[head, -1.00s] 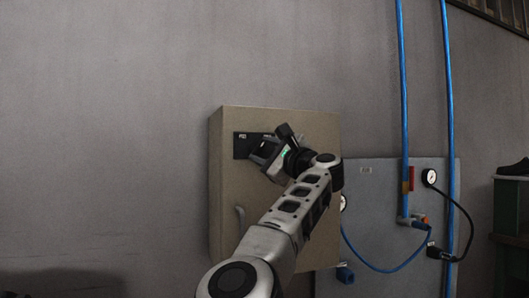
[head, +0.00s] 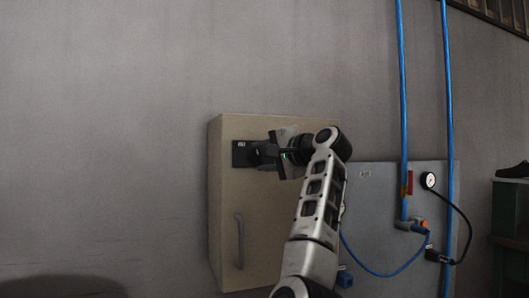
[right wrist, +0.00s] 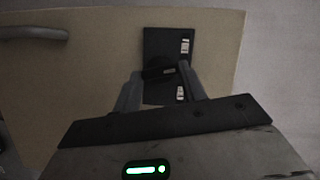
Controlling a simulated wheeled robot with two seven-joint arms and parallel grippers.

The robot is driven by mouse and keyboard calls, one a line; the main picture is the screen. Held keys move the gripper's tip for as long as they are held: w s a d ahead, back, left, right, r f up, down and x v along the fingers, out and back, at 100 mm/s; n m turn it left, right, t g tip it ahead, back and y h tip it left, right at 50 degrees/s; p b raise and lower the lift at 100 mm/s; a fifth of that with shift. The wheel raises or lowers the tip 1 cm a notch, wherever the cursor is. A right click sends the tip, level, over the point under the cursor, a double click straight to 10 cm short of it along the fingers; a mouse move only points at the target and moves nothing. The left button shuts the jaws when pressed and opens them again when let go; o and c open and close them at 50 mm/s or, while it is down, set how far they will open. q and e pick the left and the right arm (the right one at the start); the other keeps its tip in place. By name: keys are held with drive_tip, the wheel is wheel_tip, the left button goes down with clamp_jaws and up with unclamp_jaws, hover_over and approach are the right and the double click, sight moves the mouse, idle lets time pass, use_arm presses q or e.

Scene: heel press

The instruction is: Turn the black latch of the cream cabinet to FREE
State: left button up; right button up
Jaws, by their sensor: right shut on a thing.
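The cream cabinet (head: 230,190) is on the wall, its door flush. A black plate (head: 239,154) with small pale labels is near its top; it also shows in the right wrist view (right wrist: 165,38). The labels are too small to read surely. My right gripper (head: 262,154) is at the plate. In the right wrist view its fingers (right wrist: 160,76) are shut on the black latch (right wrist: 158,72), one on each side. The latch lies across the plate's long side, slightly tilted. In the head view the gripper mostly hides it. My left gripper is not in view.
A grey door handle (head: 240,240) is low on the cabinet's left side. To the right is a grey panel (head: 375,185) with a gauge (head: 429,180), blue pipes (head: 404,100) and hoses. The wall left of the cabinet is clear.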

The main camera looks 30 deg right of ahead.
drive_tip(key=n+g+h+p, duration=0.1)
drive_tip(key=n+p, duration=0.1)
drive_tip(key=n, duration=0.1)
drive_tip(key=shift+r, duration=0.15)
use_arm(q)
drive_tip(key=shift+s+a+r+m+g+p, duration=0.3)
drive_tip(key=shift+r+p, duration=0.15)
drive_tip(key=shift+p, duration=0.1)
use_arm(e)
drive_tip(key=shift+a+n+g+h, duration=0.15)
drive_tip(key=shift+n+g+h, duration=0.2)
drive_tip(key=shift+n, duration=0.45)
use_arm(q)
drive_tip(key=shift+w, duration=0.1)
use_arm(e)
drive_tip(key=o, duration=1)
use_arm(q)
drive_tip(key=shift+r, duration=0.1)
